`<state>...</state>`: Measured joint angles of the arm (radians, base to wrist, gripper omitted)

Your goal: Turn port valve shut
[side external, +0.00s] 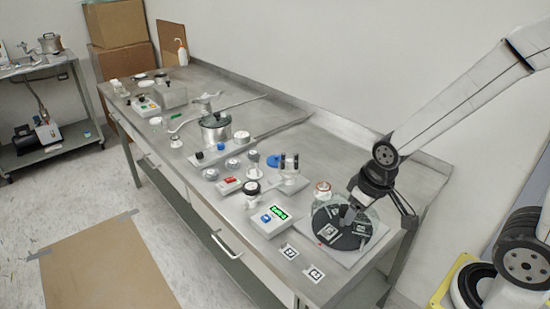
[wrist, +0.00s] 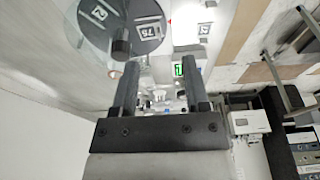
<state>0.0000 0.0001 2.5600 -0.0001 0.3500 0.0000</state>
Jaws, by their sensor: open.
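My gripper (side external: 351,208) is at the right end of the steel bench, over or beside a clear round chamber with dark labelled discs (side external: 343,227). In the wrist view my gripper (wrist: 160,72) has its two dark fingers apart, with nothing visibly held between them. The labelled discs (wrist: 146,36) also show there, at the upper left. A white and orange-red knob (side external: 322,187) stands at the chamber's back left edge. Several small fittings with round knobs stand farther left, including a black-and-white one (side external: 251,190). I cannot tell which of these is the port valve.
A box with a green display (side external: 270,219) sits left of the chamber; the display also shows in the wrist view (wrist: 178,70). Two marked cards (side external: 289,251) lie near the front edge. Bare bench (side external: 330,145) lies behind.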

